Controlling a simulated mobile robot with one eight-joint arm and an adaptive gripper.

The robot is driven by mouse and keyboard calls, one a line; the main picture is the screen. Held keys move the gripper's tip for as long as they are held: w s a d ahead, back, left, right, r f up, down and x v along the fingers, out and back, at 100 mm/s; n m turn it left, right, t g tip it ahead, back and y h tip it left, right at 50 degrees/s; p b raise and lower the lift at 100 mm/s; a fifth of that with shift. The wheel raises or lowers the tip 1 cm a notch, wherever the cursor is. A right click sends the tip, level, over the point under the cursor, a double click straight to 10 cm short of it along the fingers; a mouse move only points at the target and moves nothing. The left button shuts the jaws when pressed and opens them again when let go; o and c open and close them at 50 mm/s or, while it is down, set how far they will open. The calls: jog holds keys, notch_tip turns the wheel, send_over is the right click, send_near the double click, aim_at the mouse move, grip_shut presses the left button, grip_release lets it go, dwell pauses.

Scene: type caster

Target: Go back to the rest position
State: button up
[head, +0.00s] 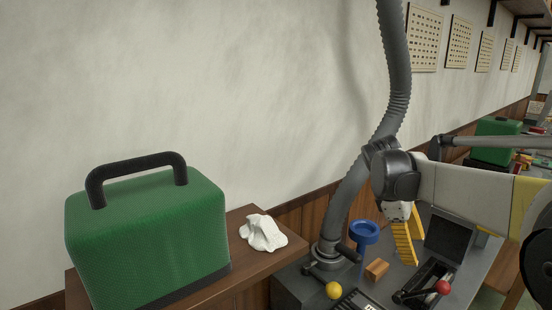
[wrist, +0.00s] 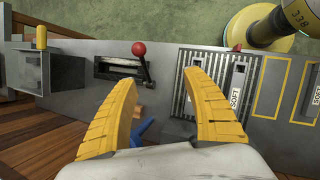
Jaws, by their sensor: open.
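My gripper (head: 404,238) has yellow ridged fingers and hangs over the grey machine bench at the right in the head view. In the wrist view my gripper (wrist: 168,108) shows both fingers spread apart with nothing between them. Below and beyond the fingers lies the grey bench top (wrist: 75,70) with slots and levers. The fingers look clear of the bench, though the exact height is hard to tell.
A blue funnel-like part (head: 364,233), a wooden block (head: 376,269), a yellow knob (head: 333,290) and a red-knobbed lever (head: 442,287) are on the bench. A grey hose (head: 395,70) rises behind my arm. A green case (head: 150,235) and white cloth (head: 263,233) stand left.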

jog(key=s+a+f+m+t+y, duration=0.2)
jog(key=s+a+m+t, duration=0.2)
jog(key=s+a, duration=0.3)
jog(key=s+a+f+m+t+y, duration=0.2)
jog(key=s+a+m, duration=0.4)
jog(key=s, duration=0.7)
jog(key=shift+a+f+m+t+y, duration=0.35)
jog(key=shift+a+t+y, duration=0.25)
jog(key=shift+t, duration=0.5)
